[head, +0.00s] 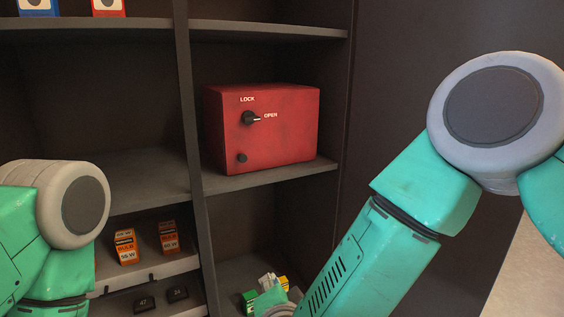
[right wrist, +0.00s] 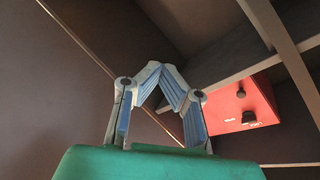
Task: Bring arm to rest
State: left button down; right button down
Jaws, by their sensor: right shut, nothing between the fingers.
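My right arm (head: 375,250) comes in from the right of the head view and slants down to the bottom edge, in front of the shelving. In the right wrist view my right gripper (right wrist: 159,68) has its fingers drawn together at the tips, with nothing between them. The fingers stand apart from the red box, which is behind and to the right there. My left arm (head: 50,225) shows at the left edge of the head view. Its gripper is out of view.
A red box (head: 285,125) with a black knob (head: 249,118) between LOCK and OPEN marks sits on the dark shelf unit (head: 195,140). Orange bulb boxes (head: 126,246) stand lower left. Green and yellow boxes (head: 248,300) lie low, beside my right arm.

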jog(key=s+d+f+n+g, duration=0.3)
jog(key=s+d+f, duration=0.3)
jog(key=d+f, duration=0.25)
jog(key=s+d+f+n+g, duration=0.3)
jog(key=s+d+f+g, duration=0.15)
jog(key=d+f, duration=0.45)
jog(key=s+d+f+n+g+h, duration=0.1)
jog(key=s+d+f+n+g, duration=0.1)
jog(key=s+d, duration=0.4)
jog(key=s+d+f+n+g+h, duration=0.1)
jog(key=s+d+f+g, duration=0.3)
jog(key=s, duration=1)
jog(key=d+n, duration=0.1)
jog(key=d, duration=0.2)
jog(key=shift+f, duration=0.2)
jog(key=shift+s+d+f, duration=0.1)
jog(key=shift+d, duration=0.2)
jog(key=shift+a, duration=0.25)
jog(key=shift+d, duration=0.1)
